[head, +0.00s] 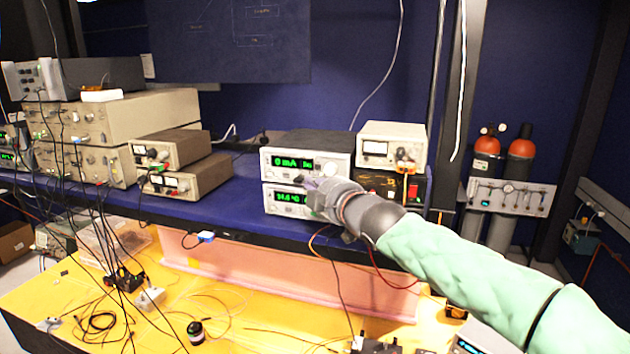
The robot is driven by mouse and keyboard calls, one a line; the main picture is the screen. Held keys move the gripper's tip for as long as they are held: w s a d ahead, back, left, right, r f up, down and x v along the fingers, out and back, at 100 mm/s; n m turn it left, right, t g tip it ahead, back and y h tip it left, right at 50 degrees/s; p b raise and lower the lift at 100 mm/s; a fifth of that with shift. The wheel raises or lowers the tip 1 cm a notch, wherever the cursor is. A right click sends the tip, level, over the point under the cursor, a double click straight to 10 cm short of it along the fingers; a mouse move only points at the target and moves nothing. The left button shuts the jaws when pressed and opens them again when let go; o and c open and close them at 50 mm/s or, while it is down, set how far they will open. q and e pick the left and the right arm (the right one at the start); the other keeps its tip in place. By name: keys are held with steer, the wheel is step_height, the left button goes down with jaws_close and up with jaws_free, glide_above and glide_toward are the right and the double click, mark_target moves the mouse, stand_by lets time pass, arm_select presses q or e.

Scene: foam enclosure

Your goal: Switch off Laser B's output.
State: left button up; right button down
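Two stacked controllers with green displays stand on the blue shelf. The upper controller (283,160) reads 0 mA, with a second, smaller reading beside it. The lower controller (274,196) shows a reading that looks like a temperature. I cannot read any label that says Laser B. My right gripper (308,187) comes in from the right, with its fingertips in front of the lower controller's front panel. It hides the right part of that panel. I cannot tell whether it touches the panel or how far apart its fingers are. My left gripper is not in view.
A cream metered box (392,145) sits right of the controllers, above a dark unit with a red part (415,189). Beige instruments (115,117) with hanging black cables fill the left. The yellow bench (245,318) below holds loose cables and small devices.

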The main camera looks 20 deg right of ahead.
steer(key=shift+w+d+p, duration=0.2)
steer(key=shift+p, duration=0.2)
stand_by(0.5)
stand_by(0.3)
steer(key=shift+s+a+b, duration=0.4)
steer(key=shift+s+b, duration=0.2)
steer(key=shift+b, duration=0.4)
steer(key=s+a+b, duration=0.1)
steer(key=s+b, duration=0.1)
steer(key=b, duration=0.1)
steer(key=s+a+b, duration=0.1)
steer(key=s+b, duration=0.1)
steer(key=b, duration=0.1)
steer(key=shift+a+b, duration=0.4)
